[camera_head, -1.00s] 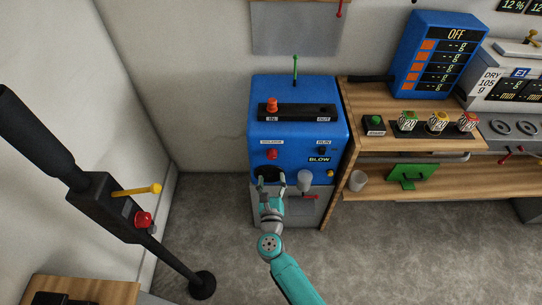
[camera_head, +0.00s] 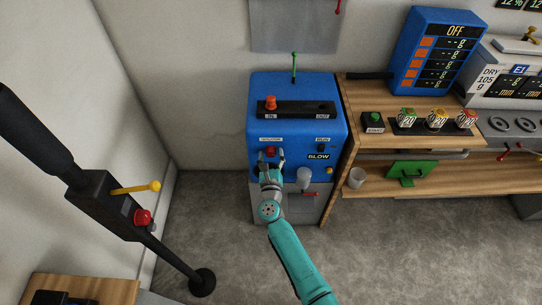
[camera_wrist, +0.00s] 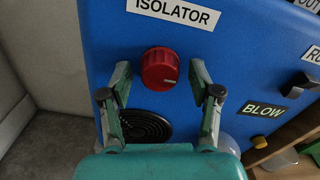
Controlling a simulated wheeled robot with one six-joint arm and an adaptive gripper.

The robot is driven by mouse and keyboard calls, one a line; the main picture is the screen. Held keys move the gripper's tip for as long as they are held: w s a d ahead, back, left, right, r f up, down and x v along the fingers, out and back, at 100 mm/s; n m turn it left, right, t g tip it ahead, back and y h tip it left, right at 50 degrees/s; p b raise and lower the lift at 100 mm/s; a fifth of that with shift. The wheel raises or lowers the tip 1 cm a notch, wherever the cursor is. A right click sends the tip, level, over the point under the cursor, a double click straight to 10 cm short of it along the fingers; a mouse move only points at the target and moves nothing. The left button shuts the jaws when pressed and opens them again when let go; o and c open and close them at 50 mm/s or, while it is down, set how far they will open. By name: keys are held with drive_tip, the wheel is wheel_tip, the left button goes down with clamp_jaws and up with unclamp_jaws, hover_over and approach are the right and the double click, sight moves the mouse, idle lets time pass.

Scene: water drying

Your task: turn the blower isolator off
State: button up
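The blue blower cabinet (camera_head: 263,97) stands against the wall in the head view. Its red isolator knob (camera_wrist: 160,69) sits under the ISOLATOR label (camera_wrist: 174,11) in the wrist view, with a pale mark at its lower right. The knob also shows in the head view (camera_head: 270,150). My gripper (camera_wrist: 158,82) is open, one finger on either side of the knob, and holds nothing. The fingertips are close to the knob; I cannot tell whether they touch it. In the head view my gripper (camera_head: 271,155) is in front of the cabinet.
A black round outlet (camera_wrist: 145,128) lies below the knob. The BLOW label (camera_wrist: 265,110) and a yellow knob (camera_wrist: 260,142) are to the right. A wooden bench (camera_head: 372,146) stands right of the cabinet. A black post with a red button (camera_head: 143,218) stands at left.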

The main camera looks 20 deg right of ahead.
drive_tip(key=c, duration=1)
drive_tip(key=shift+n, duration=0.3)
drive_tip(key=n, duration=1.3)
drive_tip(key=shift+n, duration=2.1)
